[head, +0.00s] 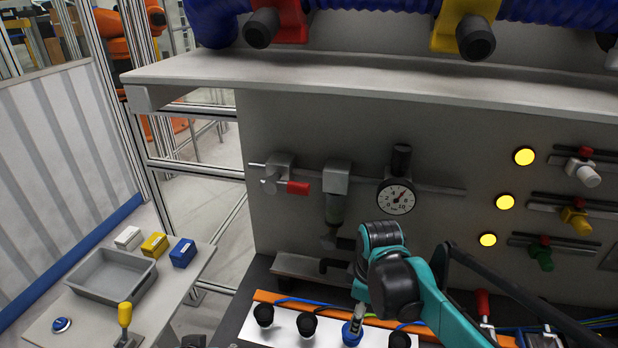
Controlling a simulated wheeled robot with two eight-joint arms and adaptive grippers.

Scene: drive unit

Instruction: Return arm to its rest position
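My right arm (430,310), teal with black joints, reaches in from the lower right. It bends over the front of the drive unit, in front of the grey panel. Its wrist end is above a blue knob (352,334) in a row with black knobs (264,315). A short grey part shows between the arm and the blue knob; I cannot tell whether it is a finger or the knob's stem, or whether they touch. The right fingers are not clearly visible. My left arm is not in view; a dark shape at the lower edge cannot be identified.
A pressure gauge (396,197) and a red-handled valve (292,187) are on the panel behind the arm. Yellow lamps (505,202) and sliders are at right. A shelf (400,85) overhangs above. At left, a side table holds a grey tray (85,290) and a yellow-handled lever (125,316).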

